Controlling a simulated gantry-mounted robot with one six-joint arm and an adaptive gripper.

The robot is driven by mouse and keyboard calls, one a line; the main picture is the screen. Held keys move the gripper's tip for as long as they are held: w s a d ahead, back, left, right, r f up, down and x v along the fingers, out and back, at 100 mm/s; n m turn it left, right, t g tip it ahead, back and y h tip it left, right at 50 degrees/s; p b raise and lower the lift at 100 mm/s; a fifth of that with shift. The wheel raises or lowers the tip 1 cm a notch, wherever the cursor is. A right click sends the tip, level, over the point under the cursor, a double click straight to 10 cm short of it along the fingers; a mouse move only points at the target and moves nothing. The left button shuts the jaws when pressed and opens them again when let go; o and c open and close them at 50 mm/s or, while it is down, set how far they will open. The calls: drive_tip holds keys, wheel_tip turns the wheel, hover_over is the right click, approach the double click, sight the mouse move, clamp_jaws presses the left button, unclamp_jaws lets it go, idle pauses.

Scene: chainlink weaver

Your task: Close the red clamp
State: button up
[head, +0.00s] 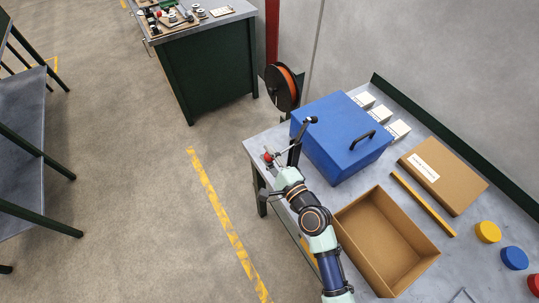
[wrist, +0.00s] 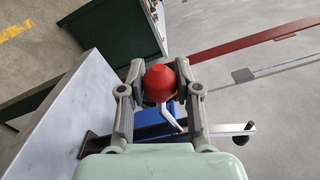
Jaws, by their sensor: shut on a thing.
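The red clamp shows its rounded red handle end (wrist: 161,84) in the wrist view, with a pale metal lever (wrist: 172,119) below it. In the head view, the red end (head: 267,157) is small at the table's near left corner. My gripper (wrist: 163,76) has its two fingers on either side of the red end, shut on it; my gripper (head: 271,163) also shows at that corner in the head view. A bar with a black tip (head: 312,120) rises beside it and seems part of the clamp. The clamp's base is mostly hidden behind my gripper.
A blue box (head: 325,125) with a black handle stands close right of the clamp. An open cardboard box (head: 345,222), a closed carton (head: 465,190) and coloured discs (head: 488,232) lie further along the table. An orange spool (head: 282,88) stands behind.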

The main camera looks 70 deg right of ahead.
clamp_jaws()
drive_tip(key=shift+r, duration=0.15)
